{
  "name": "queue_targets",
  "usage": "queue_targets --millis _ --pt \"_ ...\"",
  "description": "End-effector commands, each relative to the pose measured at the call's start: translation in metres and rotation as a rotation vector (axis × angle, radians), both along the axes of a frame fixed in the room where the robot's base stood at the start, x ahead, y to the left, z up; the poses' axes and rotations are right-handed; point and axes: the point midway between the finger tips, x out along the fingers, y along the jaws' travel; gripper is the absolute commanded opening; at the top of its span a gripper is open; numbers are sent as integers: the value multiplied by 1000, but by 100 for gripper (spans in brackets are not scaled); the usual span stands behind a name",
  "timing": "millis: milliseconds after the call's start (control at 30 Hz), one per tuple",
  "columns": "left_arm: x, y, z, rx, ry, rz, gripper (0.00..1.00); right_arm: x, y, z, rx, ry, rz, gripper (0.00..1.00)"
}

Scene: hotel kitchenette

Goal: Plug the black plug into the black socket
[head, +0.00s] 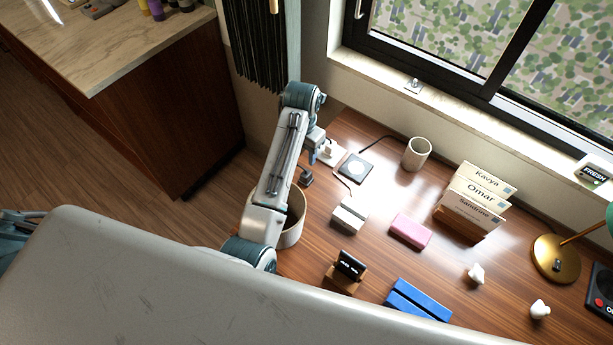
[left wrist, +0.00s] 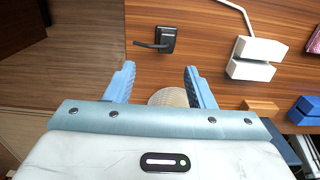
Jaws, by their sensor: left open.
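A small black piece (head: 305,178) with a short dark stub or cord lies on the wooden desk near its left edge. It also shows in the left wrist view (left wrist: 166,39), with the stub pointing left. I cannot tell whether it is the plug or the socket, and I make out no second such piece. My left gripper (left wrist: 160,68) is open and empty, its two blue fingers apart below the black piece in the left wrist view. My right gripper is not in view.
A beige bin (head: 291,232) stands by the desk's left edge, partly behind my arm. Near the arm are a white block (head: 350,215) with a white cord, a black pad (head: 355,168), a white fitting (head: 331,153) and a cup (head: 416,153). A pink box (head: 411,231) lies farther right.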

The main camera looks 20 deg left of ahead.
Motion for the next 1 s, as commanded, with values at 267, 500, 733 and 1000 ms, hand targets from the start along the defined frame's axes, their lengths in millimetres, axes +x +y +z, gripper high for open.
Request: queue_targets --millis 267,500,733,1000 --pt "-1 -1 -38 0 4 -1 49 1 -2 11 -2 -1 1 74" --pt "0 -1 -55 -1 0 -1 49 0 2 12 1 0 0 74" --pt "0 -1 -55 -1 0 -1 49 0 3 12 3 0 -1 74" --pt "-3 -5 -81 -1 6 -2 49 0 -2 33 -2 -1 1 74"
